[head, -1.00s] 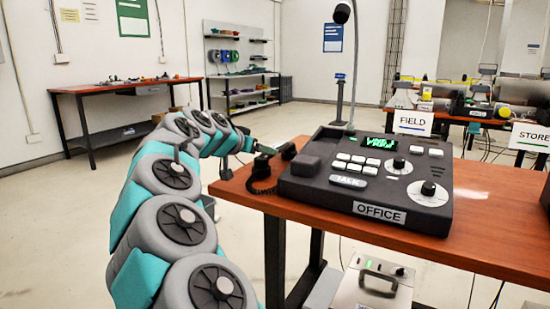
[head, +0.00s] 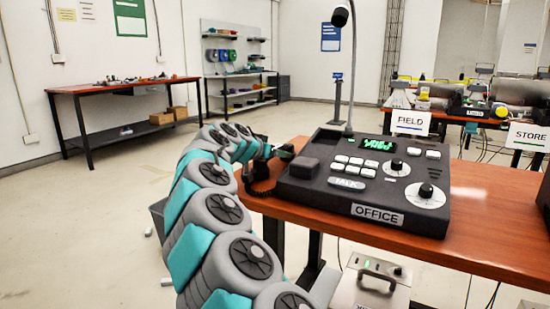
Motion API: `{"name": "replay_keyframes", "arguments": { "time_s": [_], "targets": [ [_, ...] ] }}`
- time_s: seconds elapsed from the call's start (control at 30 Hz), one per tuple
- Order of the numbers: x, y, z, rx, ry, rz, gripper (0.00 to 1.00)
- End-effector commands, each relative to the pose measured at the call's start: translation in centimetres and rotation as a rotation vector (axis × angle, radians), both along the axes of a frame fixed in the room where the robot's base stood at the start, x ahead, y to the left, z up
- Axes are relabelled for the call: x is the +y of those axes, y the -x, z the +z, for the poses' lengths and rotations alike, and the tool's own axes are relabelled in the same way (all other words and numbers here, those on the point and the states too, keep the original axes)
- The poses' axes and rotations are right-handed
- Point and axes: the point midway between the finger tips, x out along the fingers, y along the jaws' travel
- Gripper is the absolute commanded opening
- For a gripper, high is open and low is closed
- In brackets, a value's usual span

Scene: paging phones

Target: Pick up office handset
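The office handset (head: 262,172) is a dark shape at the left edge of the office console, with its coiled cord below it on the table. The console (head: 330,197) is dark grey, labelled OFFICE, with a lit green display, pale buttons and two knobs. My gripper (head: 270,153) is at the end of my teal and grey arm, at the handset in the picture. It is small and dark against the handset. I cannot tell whether its fingers touch the handset or are open or shut. My arm hides part of the area left of the console.
The orange-brown table (head: 490,222) has bare room right of the console. A thin-necked microphone (head: 340,16) rises behind it. A metal case (head: 375,285) stands below the table's front. Another table with FIELD (head: 410,122) and STORE (head: 527,136) signs is behind right.

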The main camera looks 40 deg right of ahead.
Motion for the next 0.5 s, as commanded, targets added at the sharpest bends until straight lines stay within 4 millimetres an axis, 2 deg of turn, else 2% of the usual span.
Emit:
{"name": "replay_keyframes", "arguments": {
  "time_s": [0.13,0.5],
  "targets": [
    [0.02,0.01,0.02,0.000,0.000,0.000,0.80],
    [0.03,0.02,0.02,-0.001,0.000,0.000,0.38]
  ]
}}
